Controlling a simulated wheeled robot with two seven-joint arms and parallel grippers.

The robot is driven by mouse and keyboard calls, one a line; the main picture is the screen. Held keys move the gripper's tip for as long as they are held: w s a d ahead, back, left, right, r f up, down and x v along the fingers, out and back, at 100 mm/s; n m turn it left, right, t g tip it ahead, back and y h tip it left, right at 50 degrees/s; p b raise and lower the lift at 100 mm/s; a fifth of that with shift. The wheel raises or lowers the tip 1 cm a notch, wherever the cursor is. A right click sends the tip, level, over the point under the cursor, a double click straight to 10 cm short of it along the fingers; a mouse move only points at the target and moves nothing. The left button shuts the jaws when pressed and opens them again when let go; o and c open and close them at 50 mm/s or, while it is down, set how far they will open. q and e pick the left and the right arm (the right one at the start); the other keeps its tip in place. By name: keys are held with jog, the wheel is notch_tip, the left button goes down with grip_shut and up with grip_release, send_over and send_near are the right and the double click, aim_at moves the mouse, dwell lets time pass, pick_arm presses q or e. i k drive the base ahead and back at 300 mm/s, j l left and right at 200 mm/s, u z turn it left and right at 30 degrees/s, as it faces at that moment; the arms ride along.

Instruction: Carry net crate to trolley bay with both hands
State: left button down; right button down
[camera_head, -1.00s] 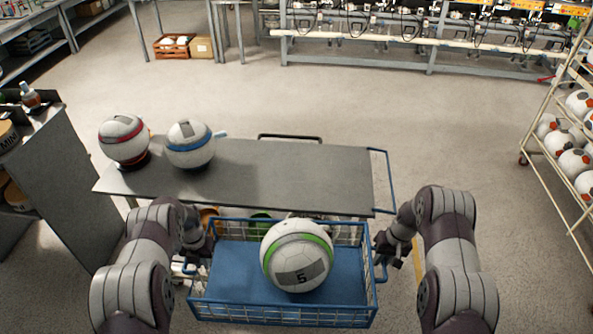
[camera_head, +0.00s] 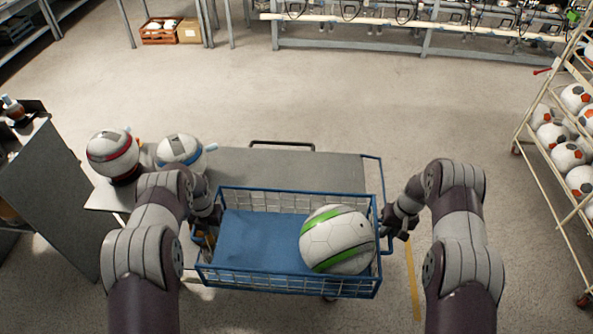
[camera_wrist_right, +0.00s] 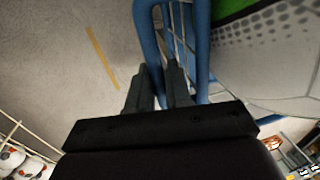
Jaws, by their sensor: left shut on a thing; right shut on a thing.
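The blue wire net crate (camera_head: 255,288) hangs between my two hands, its far part over the near edge of the grey trolley top (camera_head: 300,163). A white ball with green bands (camera_head: 338,240) lies in it, against the right end. My left gripper (camera_head: 207,222) is at the crate's left end, partly hidden by my arm, shut on the crate. My right gripper (camera_head: 398,222) is shut on the blue handle at the right end. The right wrist view shows its fingers (camera_wrist_right: 160,85) closed around the blue bar, with the ball just beyond.
A grey cabinet (camera_head: 50,175) is at left, a rack of balls (camera_head: 560,150) at right. The trolley top right of the balls is bare.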

aim_at(295, 183)
jog(key=i, duration=1.1)
